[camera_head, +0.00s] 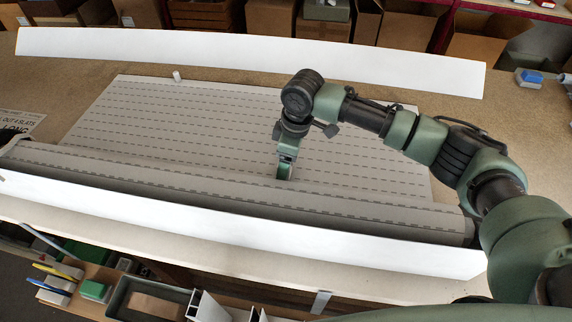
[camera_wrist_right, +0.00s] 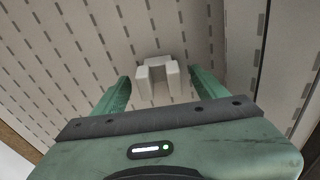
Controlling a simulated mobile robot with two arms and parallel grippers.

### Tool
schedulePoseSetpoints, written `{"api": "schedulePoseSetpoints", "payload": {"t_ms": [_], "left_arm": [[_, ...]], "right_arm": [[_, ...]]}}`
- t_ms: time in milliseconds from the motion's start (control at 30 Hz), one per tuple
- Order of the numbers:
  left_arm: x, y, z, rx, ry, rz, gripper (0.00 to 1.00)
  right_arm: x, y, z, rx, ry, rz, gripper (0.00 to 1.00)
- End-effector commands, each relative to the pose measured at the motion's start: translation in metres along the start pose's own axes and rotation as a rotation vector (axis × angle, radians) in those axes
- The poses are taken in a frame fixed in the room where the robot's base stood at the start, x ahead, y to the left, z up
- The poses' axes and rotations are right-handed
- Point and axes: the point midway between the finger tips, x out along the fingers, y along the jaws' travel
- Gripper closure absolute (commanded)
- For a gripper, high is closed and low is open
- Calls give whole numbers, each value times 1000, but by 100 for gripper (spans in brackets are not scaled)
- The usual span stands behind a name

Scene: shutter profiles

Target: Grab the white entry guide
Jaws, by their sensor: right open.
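The white entry guide (camera_wrist_right: 156,72) is a small notched block on the grey slatted shutter (camera_head: 200,118). In the right wrist view it lies between and slightly beyond my two green fingertips, with a gap on each side. My right gripper (camera_head: 285,172) is open and points down at the shutter, just behind the rolled part; it also shows in the wrist view (camera_wrist_right: 158,78). In the head view the guide is hidden or too small to tell at the gripper. A similar small white piece (camera_head: 177,75) stands at the shutter's far edge. My left gripper is not in view.
A rolled shutter part (camera_head: 230,190) lies along the front behind a long white panel (camera_head: 250,232). Another white panel (camera_head: 250,55) lies at the back of the table. A blue-and-white block (camera_head: 530,78) sits at the far right. Boxes stand beyond the table.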

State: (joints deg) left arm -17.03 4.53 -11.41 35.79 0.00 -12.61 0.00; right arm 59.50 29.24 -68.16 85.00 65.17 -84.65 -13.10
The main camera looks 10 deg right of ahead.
Motion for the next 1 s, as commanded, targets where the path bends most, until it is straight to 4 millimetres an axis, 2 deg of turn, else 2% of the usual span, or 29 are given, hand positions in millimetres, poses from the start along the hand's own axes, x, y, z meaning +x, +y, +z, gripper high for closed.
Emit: {"api": "schedulePoseSetpoints", "payload": {"t_ms": [200,233,400,467,767,867,1000], "left_arm": [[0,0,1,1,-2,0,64],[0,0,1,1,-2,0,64],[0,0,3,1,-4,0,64],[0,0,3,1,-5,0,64],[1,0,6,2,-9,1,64],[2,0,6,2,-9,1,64],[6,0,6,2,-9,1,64]], "right_arm": [[2,0,0,0,1,1,27],[2,0,0,0,1,1,30],[2,0,0,0,1,0,77],[2,0,0,0,1,0,92],[0,0,-1,0,2,1,92],[-6,0,-2,0,3,1,92],[-23,1,-5,0,5,3,92]]}}
